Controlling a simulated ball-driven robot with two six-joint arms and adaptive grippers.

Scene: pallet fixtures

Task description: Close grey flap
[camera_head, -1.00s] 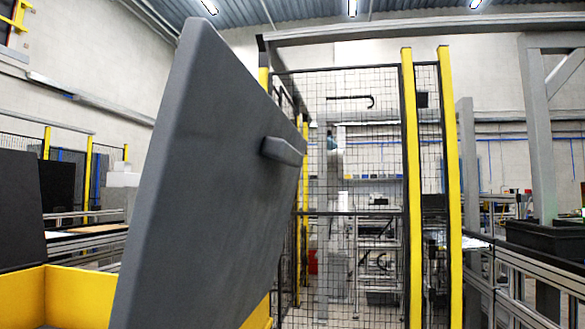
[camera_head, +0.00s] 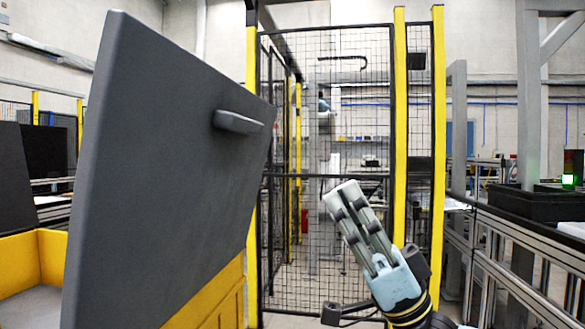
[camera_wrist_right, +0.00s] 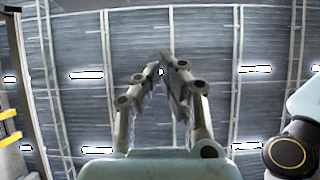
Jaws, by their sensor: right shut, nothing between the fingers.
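The grey flap (camera_head: 165,170) is a large flat panel in the left half of the head view. It stands raised and tilted on the side of a yellow box (camera_head: 212,296). A grey bar handle (camera_head: 238,122) sticks out from its face near the upper right edge. My right gripper (camera_head: 343,188) is up in the air to the right of the flap, apart from it, with its fingers pointing up. In the right wrist view my right gripper (camera_wrist_right: 167,62) has its fingertips together with nothing held, against the ceiling. My left gripper is not in view.
A black mesh fence (camera_head: 325,260) with yellow posts (camera_head: 399,130) stands behind. A metal-frame bench (camera_head: 510,240) with a black bin (camera_head: 525,203) is at the right. Another dark panel (camera_head: 14,180) stands at the far left. Open space lies between flap and gripper.

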